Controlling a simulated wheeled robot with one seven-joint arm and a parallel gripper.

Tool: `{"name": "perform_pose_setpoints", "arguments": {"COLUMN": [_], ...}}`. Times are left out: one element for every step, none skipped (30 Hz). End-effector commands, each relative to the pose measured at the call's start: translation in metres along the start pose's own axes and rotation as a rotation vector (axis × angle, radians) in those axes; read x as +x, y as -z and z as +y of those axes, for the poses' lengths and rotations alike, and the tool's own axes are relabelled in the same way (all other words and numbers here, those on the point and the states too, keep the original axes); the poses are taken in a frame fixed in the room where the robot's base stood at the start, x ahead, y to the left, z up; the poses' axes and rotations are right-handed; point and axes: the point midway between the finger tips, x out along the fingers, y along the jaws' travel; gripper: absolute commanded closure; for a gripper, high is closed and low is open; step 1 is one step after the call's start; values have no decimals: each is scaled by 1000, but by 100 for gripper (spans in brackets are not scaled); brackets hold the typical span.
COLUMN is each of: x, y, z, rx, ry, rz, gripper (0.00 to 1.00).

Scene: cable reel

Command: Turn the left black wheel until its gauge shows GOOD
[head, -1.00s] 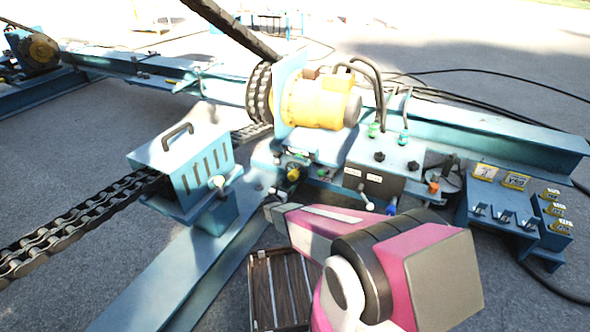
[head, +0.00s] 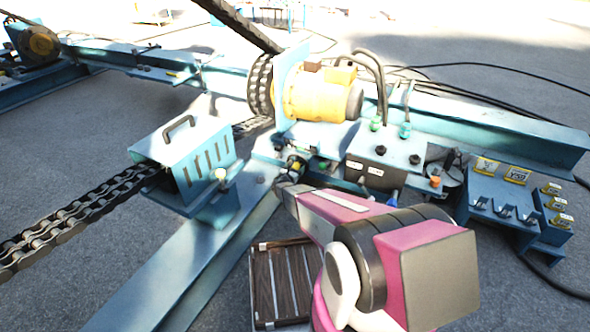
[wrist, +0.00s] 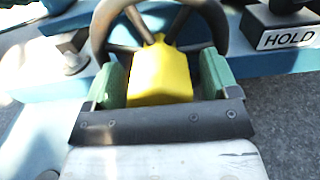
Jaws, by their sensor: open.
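In the wrist view, a dark wheel rim (wrist: 98,32) with spokes arches across the top, beyond my fingertips. A yellow block-like part (wrist: 160,78) stands at its lower middle. My gripper (wrist: 160,66) is open, with one green finger on each side of the yellow part. I cannot tell whether either finger touches it. In the head view, my gripper (head: 283,187) is by the beam joint, just below a small yellow part (head: 294,163); the wheel is too small to make out there. I cannot make out a gauge reading GOOD in either view.
A black-knobbed control box (head: 383,160) is right of my gripper; a HOLD label (wrist: 287,39) shows in the wrist view. A chain guard (head: 190,160) is at left, a yellow motor (head: 322,95) behind, a slatted crate (head: 262,290) below. Open floor lies at front left.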

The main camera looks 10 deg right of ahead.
Motion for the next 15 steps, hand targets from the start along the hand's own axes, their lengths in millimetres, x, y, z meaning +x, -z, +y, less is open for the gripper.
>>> {"name": "perform_pose_setpoints", "arguments": {"x": [0, 0, 0, 0, 0, 0, 0, 0, 0, 0, 0, 0, 0, 0, 0], "y": [0, 0, 0, 0, 0, 0, 0, 0, 0, 0, 0, 0, 0, 0, 0], "z": [0, 0, 0, 0, 0, 0, 0, 0, 0, 0, 0, 0, 0, 0, 0], "rx": [0, 0, 0, 0, 0, 0, 0, 0, 0, 0, 0, 1, 2, 4, 9], "ry": [0, 0, 0, 0, 0, 0, 0, 0, 0, 0, 0, 0, 0, 0, 0], "rz": [0, 0, 0, 0, 0, 0, 0, 0, 0, 0, 0, 0, 0, 0, 0], "gripper": [19, 19, 19, 23, 32, 45, 55, 65, 78, 85, 85, 85, 85, 85, 85]}}
